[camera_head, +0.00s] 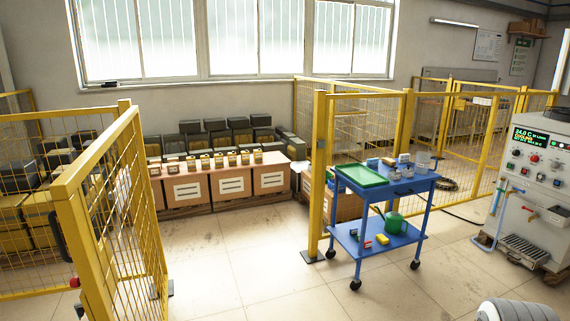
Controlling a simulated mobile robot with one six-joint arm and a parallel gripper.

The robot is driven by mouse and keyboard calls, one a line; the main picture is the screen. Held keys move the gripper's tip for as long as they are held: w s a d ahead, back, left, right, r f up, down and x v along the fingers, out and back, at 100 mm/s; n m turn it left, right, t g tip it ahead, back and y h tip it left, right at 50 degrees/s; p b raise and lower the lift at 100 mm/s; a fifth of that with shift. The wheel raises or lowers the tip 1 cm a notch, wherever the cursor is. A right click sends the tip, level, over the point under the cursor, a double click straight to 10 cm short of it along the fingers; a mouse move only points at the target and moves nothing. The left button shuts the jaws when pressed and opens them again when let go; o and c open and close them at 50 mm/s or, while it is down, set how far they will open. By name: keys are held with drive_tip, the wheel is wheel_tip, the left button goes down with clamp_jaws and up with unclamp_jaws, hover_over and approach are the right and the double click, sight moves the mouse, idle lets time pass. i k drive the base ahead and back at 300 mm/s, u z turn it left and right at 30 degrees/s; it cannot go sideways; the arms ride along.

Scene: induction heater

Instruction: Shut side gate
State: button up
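A yellow mesh gate (97,152) stands open at the left, its leaf angled toward the camera. A dark handle (57,236) is on its near upright, with a small red part (75,283) lower down. Across the wide opening to the right stands a yellow fence post (318,175) on a dark foot plate. My gripper does not show. A grey rounded part at the bottom right edge looks like part of my arm, but I cannot be sure.
A blue cart (400,184) with a green tray (361,175) and a green watering can (395,222) stands right of the post. Brown boxes (228,185) line the space behind the opening. A control machine (540,170) is at far right. The floor (245,260) in the opening is clear.

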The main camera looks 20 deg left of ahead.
sight(95, 266)
drive_tip(key=u, duration=1.9)
drive_tip(key=i, duration=1)
drive_tip(key=z, duration=1.15)
drive_tip(key=k, duration=1.2)
drive_tip(key=u, duration=1.05)
